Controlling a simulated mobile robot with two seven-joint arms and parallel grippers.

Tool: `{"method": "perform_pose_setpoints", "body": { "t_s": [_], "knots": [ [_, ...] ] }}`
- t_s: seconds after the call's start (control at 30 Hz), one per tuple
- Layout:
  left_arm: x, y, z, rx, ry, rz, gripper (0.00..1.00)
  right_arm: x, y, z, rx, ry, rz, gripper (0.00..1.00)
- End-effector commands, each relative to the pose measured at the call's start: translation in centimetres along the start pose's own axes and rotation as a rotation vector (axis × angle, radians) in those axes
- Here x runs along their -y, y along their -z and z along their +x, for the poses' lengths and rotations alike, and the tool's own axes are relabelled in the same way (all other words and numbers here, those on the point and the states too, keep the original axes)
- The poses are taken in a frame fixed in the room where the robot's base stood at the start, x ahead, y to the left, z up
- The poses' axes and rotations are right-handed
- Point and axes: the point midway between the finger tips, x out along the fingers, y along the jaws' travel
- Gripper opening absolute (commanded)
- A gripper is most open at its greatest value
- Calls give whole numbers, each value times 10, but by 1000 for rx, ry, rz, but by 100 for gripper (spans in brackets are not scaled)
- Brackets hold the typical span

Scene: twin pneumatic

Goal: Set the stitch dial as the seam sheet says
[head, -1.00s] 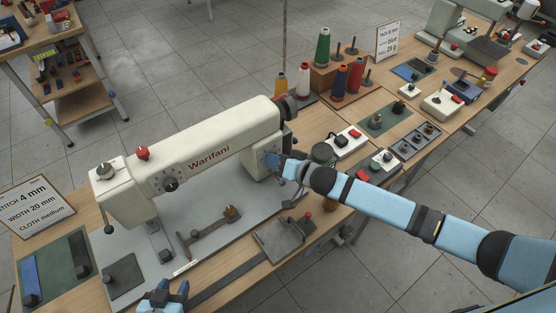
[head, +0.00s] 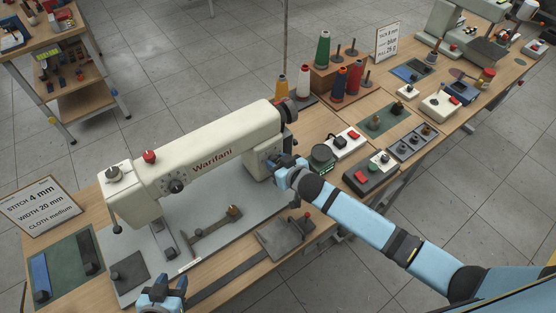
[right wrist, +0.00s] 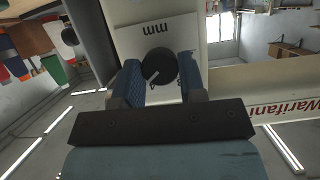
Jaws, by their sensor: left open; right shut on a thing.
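The cream sewing machine (head: 195,165) stands on its grey bed. The seam sheet (head: 42,205) at the left reads stitch 4 mm, width 20 mm, cloth medium. My right gripper (head: 272,163) is at the machine's right pillar and hides the dial there in the head view. In the right wrist view, the fingers (right wrist: 160,82) are shut on the round black stitch dial (right wrist: 157,62), one on each side. A pale mark shows on the dial; its scale is not readable, only "mm" above it. My left gripper (head: 162,291) is open and empty near the table's front edge.
A grey plate with a red-knobbed lever (head: 285,238) lies below my right forearm. Thread spools (head: 322,48) stand behind.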

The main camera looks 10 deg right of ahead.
Motion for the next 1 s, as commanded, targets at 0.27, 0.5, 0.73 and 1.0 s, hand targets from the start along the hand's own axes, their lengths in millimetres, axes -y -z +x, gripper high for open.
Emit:
{"method": "perform_pose_setpoints", "body": {
  "t_s": [0.27, 0.5, 0.73, 1.0],
  "knots": [
    [-2, -4, 2, 4, -3, -2, 43, 2, -1, 0, 0, -84, -198, 14],
    [-5, -7, 3, 7, -8, -4, 43, 3, 0, 0, -2, -129, -309, 14],
    [-6, -7, 4, 5, -10, -4, 43, 2, 0, 0, -2, -149, -359, 14],
    [-5, -6, 4, 3, -10, -4, 43, 2, 0, 0, -2, -153, -369, 14]
  ]
}}
